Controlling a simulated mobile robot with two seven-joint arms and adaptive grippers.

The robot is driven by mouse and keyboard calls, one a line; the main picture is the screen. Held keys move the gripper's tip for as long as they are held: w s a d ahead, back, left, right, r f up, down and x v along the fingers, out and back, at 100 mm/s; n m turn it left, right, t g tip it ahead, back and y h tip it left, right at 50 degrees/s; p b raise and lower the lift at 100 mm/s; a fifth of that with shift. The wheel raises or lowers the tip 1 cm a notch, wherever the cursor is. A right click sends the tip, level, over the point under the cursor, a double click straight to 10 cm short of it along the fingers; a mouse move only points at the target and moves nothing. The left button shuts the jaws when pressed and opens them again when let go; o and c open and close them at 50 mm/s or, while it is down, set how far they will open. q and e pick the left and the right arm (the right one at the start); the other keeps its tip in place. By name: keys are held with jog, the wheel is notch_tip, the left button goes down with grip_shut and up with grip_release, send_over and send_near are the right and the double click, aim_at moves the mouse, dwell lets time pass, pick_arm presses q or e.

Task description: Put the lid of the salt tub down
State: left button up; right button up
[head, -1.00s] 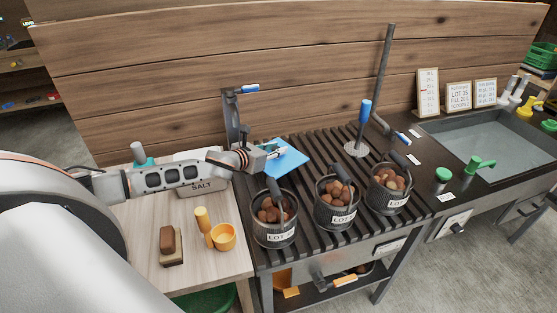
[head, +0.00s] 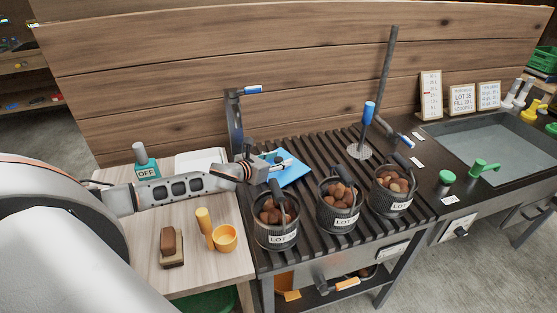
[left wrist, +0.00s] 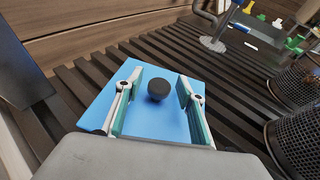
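The lid is a flat blue square (head: 297,173) with a round black knob, and it appears to lie on the dark slatted top beside the front left bucket. It also shows in the left wrist view (left wrist: 155,122). My left gripper (head: 281,163) is just over the lid. In the left wrist view its fingers (left wrist: 159,80) stand apart on either side of the knob, with a gap on each side. The white salt tub (head: 200,158) stands on the pale wooden table, partly hidden behind my left arm. My right gripper is not in view.
Buckets of chestnuts (head: 276,233) stand along the front of the slatted top (head: 330,150). A teal bottle (head: 143,158), an orange cup (head: 225,240) and a brush (head: 171,250) are on the pale table. A post (head: 235,120) rises behind the lid. Slats right of the lid are clear.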

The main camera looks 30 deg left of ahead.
pick_arm(q)
jog(key=shift+r, duration=0.3)
jog(key=v, duration=1)
jog(key=shift+s+f, duration=0.2)
jog(key=shift+v, duration=0.85)
jog(key=shift+r, duration=0.15)
